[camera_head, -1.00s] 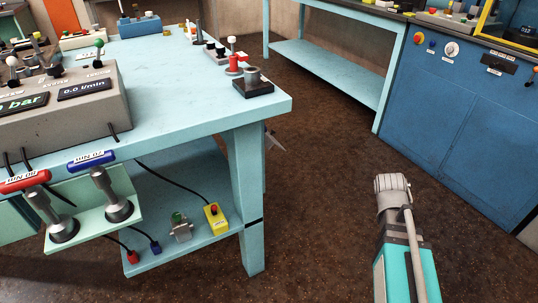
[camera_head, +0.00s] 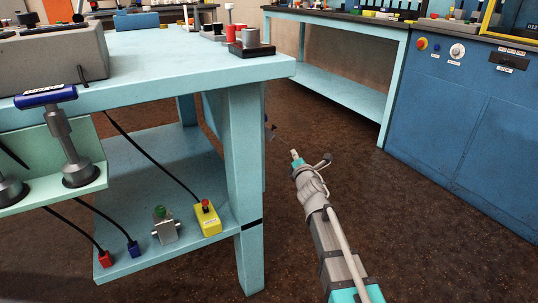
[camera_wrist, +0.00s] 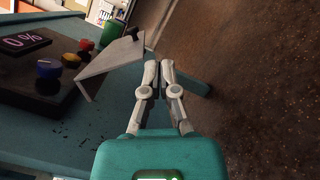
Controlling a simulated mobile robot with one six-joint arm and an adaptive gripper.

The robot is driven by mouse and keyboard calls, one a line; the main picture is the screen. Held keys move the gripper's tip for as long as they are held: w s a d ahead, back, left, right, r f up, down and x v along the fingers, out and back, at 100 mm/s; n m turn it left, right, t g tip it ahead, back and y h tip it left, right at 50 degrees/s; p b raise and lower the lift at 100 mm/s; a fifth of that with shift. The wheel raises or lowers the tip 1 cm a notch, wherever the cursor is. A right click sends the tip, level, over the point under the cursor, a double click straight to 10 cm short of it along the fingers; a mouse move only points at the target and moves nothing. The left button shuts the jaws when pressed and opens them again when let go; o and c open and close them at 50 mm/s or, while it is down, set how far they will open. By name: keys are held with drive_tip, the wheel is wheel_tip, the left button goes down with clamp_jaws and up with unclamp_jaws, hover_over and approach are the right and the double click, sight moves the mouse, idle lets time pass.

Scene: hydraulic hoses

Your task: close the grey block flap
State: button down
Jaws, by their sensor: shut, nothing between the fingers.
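In the wrist view my gripper (camera_wrist: 158,64) has its two fingers close together, shut and empty. A light grey plate, which looks like the flap (camera_wrist: 112,64), sticks out at a slant from a dark block (camera_wrist: 40,70) with a "0 %" display and coloured knobs. The plate's right edge lies just left of my fingertips in the picture; whether they touch I cannot tell. In the head view my arm reaches up the middle, right of the bench leg, and its fingers are too small to read. I cannot pick out the flap there.
A light blue bench (camera_head: 190,75) with a lower shelf fills the left. A grey console (camera_head: 50,58) and a dark-based fitting (camera_head: 252,45) stand on it. A blue cabinet (camera_head: 465,120) stands at right. Brown floor (camera_head: 400,230) lies open between them.

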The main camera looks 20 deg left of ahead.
drive_tip(key=s+a+f+n+g+y+b, duration=0.1)
drive_tip(key=s+a+n+y, duration=0.1)
drive_tip(key=a+n+y, duration=0.1)
drive_tip(key=a+n, duration=0.1)
drive_tip(key=a, duration=0.1)
drive_tip(key=shift+s+a+g, duration=0.15)
drive_tip(key=shift+a+g, duration=0.2)
drive_tip(key=shift+g, duration=0.05)
drive_tip(key=x, duration=1)
drive_tip(key=shift+p, duration=0.45)
drive_tip(key=shift+d+r+n, duration=0.1)
drive_tip(key=shift+d+n, duration=0.05)
drive_tip(key=shift+n, duration=0.25)
drive_tip(key=shift+w+d+r+n, duration=0.15)
drive_tip(key=shift+w+d+n, duration=0.2)
drive_tip(key=shift+n, duration=0.35)
